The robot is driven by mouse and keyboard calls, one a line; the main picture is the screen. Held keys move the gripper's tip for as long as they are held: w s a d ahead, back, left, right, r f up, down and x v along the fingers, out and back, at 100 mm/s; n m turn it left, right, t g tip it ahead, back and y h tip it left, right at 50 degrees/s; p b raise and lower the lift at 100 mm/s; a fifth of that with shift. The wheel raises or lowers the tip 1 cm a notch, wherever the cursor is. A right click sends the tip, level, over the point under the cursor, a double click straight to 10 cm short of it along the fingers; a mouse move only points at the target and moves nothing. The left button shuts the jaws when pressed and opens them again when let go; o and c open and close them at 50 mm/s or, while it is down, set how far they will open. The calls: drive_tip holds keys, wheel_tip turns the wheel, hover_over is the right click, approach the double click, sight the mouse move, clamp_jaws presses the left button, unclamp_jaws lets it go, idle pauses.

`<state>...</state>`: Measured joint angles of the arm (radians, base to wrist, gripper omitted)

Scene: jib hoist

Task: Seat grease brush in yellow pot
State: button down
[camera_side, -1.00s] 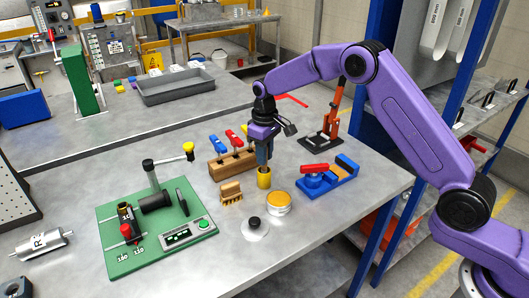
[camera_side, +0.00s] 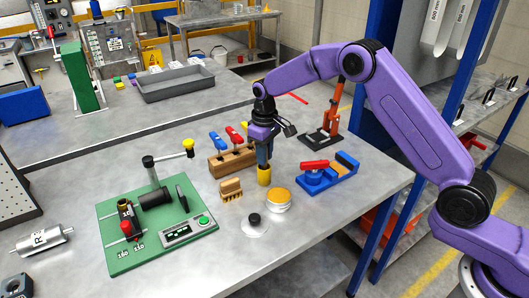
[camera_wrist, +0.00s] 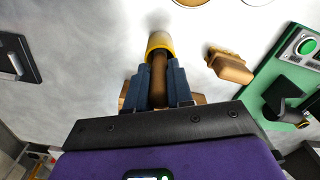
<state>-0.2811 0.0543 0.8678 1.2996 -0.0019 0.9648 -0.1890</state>
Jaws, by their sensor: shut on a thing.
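My gripper (camera_side: 264,157) is shut on the brown handle of the grease brush (camera_wrist: 159,80), which shows between the dark fingers in the wrist view.
A blue fixture (camera_side: 328,176) is at right, a green board (camera_side: 158,232) at left.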

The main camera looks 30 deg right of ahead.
drive_tip(key=shift+f, duration=0.2)
drive_tip(key=c, duration=0.7)
unclamp_jaws()
drive_tip(key=shift+r, duration=3.45)
